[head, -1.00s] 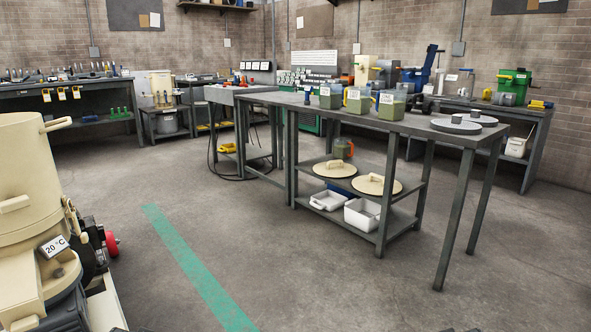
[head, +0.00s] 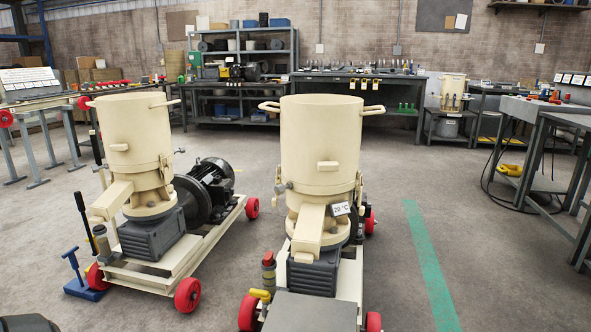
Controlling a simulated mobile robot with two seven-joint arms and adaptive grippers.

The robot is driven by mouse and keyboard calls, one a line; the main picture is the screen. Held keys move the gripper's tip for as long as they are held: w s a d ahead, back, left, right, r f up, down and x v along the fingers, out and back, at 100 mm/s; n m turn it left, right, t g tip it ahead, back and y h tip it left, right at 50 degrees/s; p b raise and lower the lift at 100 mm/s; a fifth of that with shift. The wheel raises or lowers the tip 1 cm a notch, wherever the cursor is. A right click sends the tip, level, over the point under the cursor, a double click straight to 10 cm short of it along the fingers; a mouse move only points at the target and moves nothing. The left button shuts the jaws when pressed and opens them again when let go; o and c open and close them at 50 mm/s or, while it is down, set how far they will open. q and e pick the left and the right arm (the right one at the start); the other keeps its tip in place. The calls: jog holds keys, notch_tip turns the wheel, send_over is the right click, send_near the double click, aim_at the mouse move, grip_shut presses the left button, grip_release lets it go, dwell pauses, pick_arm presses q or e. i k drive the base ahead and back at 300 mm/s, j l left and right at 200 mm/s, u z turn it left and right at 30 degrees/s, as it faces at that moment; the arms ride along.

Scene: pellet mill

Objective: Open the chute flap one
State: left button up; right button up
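Two cream pellet mills stand on wheeled frames: the left mill (head: 133,135) and the nearer middle mill (head: 318,145). Each has a sloping cream discharge chute low on its front: the left mill's chute (head: 111,199) and the middle mill's chute (head: 308,228). I cannot make out a separate flap on either chute or tell whether it is open, and no number marks which is one. The middle mill carries a "20 °C" tag (head: 340,209) beside its chute. Neither of my grippers is in view.
Red wheels (head: 187,295) stick out at the frame corners. A grey box top (head: 310,311) lies in front of the middle mill. A blue-based stand (head: 86,288) is at the left. Floor by the green stripe (head: 428,262) is clear. A grey workbench (head: 570,118) stands at the right.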

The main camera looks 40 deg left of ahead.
aim_at(303, 252)
jog(key=u, duration=1.05)
